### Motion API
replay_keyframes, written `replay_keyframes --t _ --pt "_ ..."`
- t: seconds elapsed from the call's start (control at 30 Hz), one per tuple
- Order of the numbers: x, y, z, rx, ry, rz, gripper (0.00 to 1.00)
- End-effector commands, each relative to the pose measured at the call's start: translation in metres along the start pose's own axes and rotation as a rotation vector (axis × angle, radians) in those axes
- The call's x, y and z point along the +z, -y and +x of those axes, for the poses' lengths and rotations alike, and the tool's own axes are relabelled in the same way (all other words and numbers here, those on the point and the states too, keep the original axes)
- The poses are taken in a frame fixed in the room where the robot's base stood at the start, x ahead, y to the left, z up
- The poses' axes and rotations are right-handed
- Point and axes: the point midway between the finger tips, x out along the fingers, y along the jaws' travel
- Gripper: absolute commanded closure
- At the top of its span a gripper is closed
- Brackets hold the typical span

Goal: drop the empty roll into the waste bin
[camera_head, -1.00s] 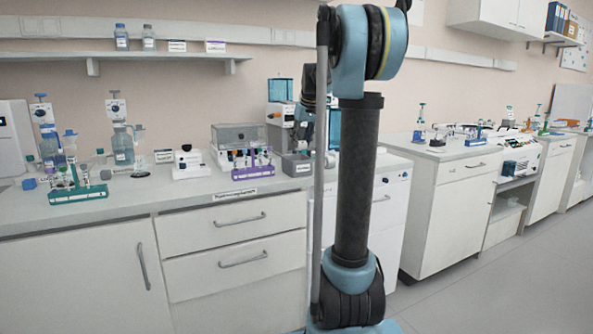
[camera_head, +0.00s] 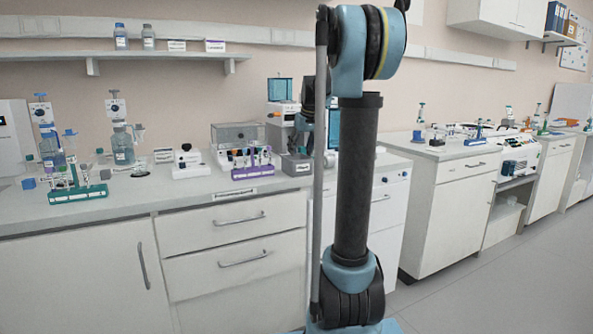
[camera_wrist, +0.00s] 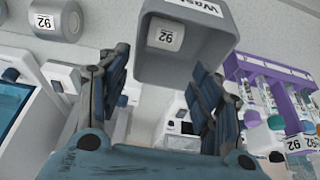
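The grey waste bin (camera_wrist: 190,74) is at the top of the wrist view, its open mouth facing the camera. In the head view the bin (camera_head: 288,167) stands on the bench, just left of my arm column. In the head view my gripper (camera_head: 302,132) is small, above the bin and partly hidden by my arm.
Another roll-like grey part labelled "92" (camera_wrist: 58,18) is at the wrist view's top left. A purple rack (camera_head: 252,171) holding several tubes stands left of the bin. A green rack (camera_head: 77,194) is further left. The bench front edge between them is mostly clear.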

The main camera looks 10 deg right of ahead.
Motion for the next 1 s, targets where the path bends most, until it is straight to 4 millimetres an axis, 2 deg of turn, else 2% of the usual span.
replay_keyframes --t 0.23,0.37,0.8,1.0 --pt "0.000 0.000 -0.001 0.000 0.000 0.000 0.41" --pt "0.000 0.000 -0.009 0.000 0.000 0.000 0.41" --pt "0.000 0.000 -0.086 0.000 0.001 0.000 0.41" --pt "-0.001 0.000 -0.110 0.000 0.001 0.001 0.41"
